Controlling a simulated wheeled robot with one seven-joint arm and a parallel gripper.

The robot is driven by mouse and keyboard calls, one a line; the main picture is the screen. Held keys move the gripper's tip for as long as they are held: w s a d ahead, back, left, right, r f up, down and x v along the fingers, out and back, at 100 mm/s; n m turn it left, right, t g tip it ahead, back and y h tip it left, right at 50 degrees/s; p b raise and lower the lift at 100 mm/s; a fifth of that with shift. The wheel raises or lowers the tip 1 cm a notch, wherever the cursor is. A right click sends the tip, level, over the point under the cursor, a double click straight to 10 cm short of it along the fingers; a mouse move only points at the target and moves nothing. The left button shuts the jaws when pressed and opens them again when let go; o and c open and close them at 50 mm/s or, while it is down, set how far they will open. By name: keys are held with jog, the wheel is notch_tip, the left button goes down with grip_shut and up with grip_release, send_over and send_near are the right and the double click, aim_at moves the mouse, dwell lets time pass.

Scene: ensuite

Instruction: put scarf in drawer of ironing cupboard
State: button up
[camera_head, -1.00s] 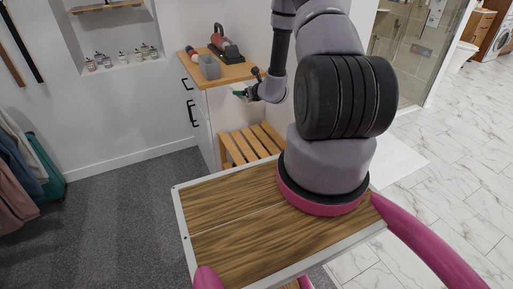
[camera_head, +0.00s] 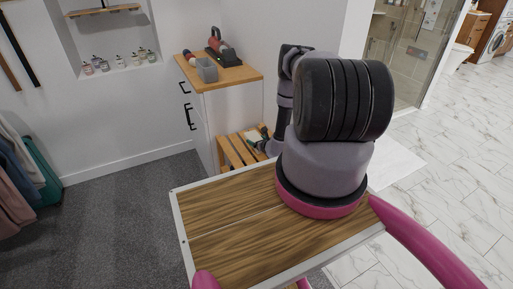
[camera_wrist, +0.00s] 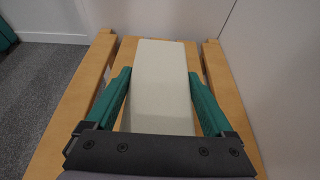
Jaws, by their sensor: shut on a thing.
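The scarf (camera_wrist: 160,85) is a cream, folded, block-like bundle over the slatted wooden bench in the wrist view. The green fingers of my gripper (camera_wrist: 160,73) are on either side of it, shut on it. In the head view my gripper (camera_head: 260,137) is low at the bench, with the arm partly hiding it. The white cupboard (camera_head: 212,118) with a wooden top and black handles stands just left of the bench; I take it as the ironing cupboard. Its drawer front (camera_head: 184,90) looks closed.
The slatted bench (camera_head: 231,153) stands against the wall beside the cupboard. A grey bin (camera_head: 207,70) and an iron-like item (camera_head: 222,48) stand on the cupboard top. Grey carpet (camera_head: 120,215) in front of the cupboard is clear. Clothes (camera_head: 14,190) hang at the left.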

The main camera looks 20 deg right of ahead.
jog(key=shift+f, duration=2.05)
jog(key=shift+f, duration=0.1)
jog(key=o, duration=1.2)
jog(key=shift+c, duration=0.2)
